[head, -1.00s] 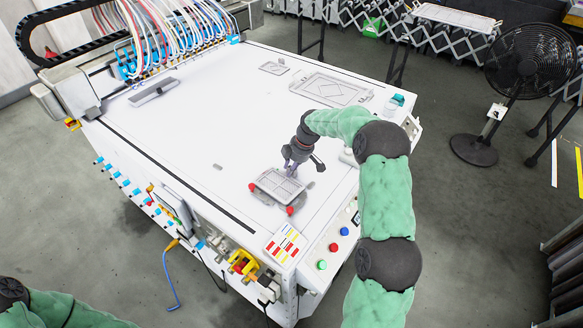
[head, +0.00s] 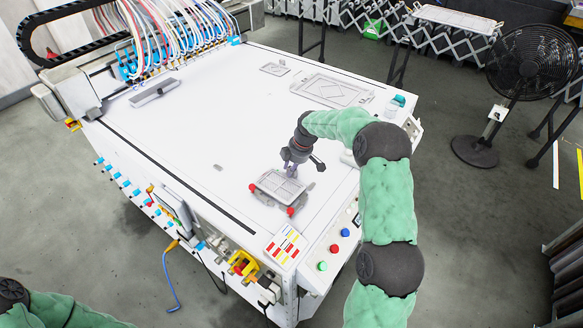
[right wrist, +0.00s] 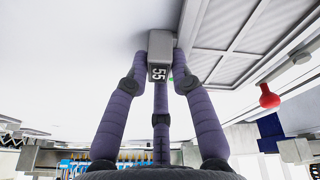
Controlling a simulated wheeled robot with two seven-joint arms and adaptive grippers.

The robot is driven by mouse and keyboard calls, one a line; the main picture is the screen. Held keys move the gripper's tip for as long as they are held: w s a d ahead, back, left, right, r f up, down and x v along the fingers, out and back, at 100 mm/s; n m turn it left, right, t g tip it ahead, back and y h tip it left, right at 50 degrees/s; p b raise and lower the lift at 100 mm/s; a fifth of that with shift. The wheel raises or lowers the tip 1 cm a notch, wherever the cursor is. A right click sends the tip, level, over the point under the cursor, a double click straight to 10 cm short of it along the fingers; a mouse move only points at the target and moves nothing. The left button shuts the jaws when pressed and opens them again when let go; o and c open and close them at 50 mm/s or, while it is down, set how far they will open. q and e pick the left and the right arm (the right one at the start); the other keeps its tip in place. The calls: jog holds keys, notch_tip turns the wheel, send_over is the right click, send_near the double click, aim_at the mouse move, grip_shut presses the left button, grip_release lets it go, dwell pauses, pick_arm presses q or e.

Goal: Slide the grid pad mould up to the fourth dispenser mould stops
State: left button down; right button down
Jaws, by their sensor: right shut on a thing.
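The grid pad mould (head: 281,186) is a grey framed plate with grid cells, lying on the white table near its front right corner. Two red-topped stops, one at its left corner (head: 253,187) and one at its near corner (head: 291,211), stand close to it; I cannot tell whether they touch. My right gripper (head: 291,173) is at the mould's far right edge. In the right wrist view my fingers (right wrist: 160,62) are shut on a grey block marked "55" beside the mould's frame (right wrist: 202,50). A red stop (right wrist: 268,97) shows there too. My left gripper is out of view.
Another large grey mould (head: 331,89) and a small one (head: 274,69) lie at the back of the table (head: 220,120). A grey bar (head: 154,92) lies at the left under the hoses. A button panel (head: 335,245) lines the right edge. The table middle is mostly clear.

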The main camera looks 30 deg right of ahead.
jog(key=shift+w+a+f, duration=0.2)
jog(key=shift+a+f, duration=0.05)
jog(key=shift+f, duration=0.2)
jog(key=c, duration=1)
grip_release()
jog(key=shift+w, duration=0.1)
jog(key=shift+d+r, duration=0.1)
jog(key=shift+d+r, duration=0.15)
jog(key=shift+r, duration=0.2)
jog(key=v, duration=1.1)
jog(key=shift+r, duration=0.25)
